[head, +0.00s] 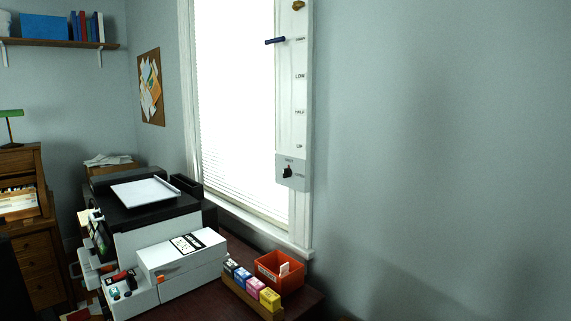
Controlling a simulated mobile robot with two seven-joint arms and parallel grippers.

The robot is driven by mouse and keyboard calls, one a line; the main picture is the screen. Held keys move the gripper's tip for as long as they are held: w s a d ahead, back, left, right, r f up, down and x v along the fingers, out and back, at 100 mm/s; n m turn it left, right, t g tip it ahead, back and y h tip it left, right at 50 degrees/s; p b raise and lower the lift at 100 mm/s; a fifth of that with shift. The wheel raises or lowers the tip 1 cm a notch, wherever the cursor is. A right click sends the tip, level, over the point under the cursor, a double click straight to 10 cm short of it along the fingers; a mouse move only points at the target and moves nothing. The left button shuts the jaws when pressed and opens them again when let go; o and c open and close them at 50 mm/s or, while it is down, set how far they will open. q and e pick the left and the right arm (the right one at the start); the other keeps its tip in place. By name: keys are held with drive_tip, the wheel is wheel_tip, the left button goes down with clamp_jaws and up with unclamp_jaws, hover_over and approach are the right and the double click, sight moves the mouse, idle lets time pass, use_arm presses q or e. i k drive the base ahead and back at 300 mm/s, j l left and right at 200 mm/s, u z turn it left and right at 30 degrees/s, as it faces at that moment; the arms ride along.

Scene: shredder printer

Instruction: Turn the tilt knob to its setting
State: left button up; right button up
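The tilt knob (287,172) is a small dark knob with a red mark. It sits on a grey plate (293,183) at the bottom of a white wall strip (301,130) beside the window. Small lettering shows above and to the right of the knob, too small to read surely. The strip carries the labels LOW, HALF and UP, and a blue lever (275,40) sticks out to the left near its top. Neither of my grippers is in view.
A printer (150,205) and a white box-shaped unit (182,262) stand on the dark desk below the window. An orange bin (268,279) and a rack of coloured cartons (252,289) stand at the desk's right. The wall right of the strip is bare.

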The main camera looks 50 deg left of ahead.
sight(287, 172)
drive_tip(key=j+u, duration=0.1)
drive_tip(key=u, duration=0.4)
drive_tip(key=i+j+u, duration=0.1)
drive_tip(key=u, duration=0.9)
drive_tip(key=i+j, duration=0.05)
